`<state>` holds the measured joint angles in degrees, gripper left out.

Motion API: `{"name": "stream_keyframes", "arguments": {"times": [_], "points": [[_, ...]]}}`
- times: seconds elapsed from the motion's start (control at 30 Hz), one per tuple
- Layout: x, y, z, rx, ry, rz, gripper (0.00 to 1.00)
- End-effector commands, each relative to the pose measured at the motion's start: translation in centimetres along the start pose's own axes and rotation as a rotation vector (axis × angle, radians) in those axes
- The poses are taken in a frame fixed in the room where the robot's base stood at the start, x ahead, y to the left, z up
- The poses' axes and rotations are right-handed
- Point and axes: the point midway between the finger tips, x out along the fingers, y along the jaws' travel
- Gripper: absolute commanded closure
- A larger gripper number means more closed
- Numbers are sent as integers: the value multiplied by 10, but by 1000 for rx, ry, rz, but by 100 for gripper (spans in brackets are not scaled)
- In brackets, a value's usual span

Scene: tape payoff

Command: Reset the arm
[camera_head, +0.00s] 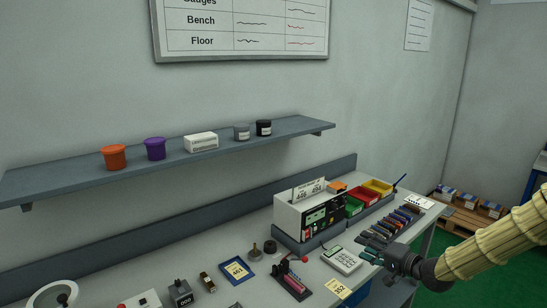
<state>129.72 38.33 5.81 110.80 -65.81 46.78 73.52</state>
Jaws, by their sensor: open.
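My gripper (386,257) shows at the lower right, dark grey, at the end of my tan-sleeved arm. It is at the front edge of the grey bench (226,240), close to the right of a white keypad device (342,259). No object shows held in it; its fingertips are small and dark in this view. I cannot tell whether it touches the bench.
A white instrument box (308,212) stands at the back of the bench, beside red, green and yellow bins (377,187). A row of dark tools (390,226) lies just behind my gripper. A wall shelf (75,180) carries several tubs. A pallet with boxes (467,208) stands at right.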

Motion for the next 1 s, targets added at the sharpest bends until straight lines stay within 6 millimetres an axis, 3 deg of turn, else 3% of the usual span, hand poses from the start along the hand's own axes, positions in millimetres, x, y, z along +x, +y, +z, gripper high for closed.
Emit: {"name": "stream_keyframes", "arguments": {"times": [0.17, 0.37, 0.53, 0.77, 1.0], "points": [[5, 46, 46, -23, -24, 91, 52], [1, 122, 125, -77, -78, 259, 52], [-19, 186, 197, -141, -148, 418, 52], [-68, 265, 292, -238, -279, 634, 52], [-147, 331, 384, -357, -465, 857, 52]]}}
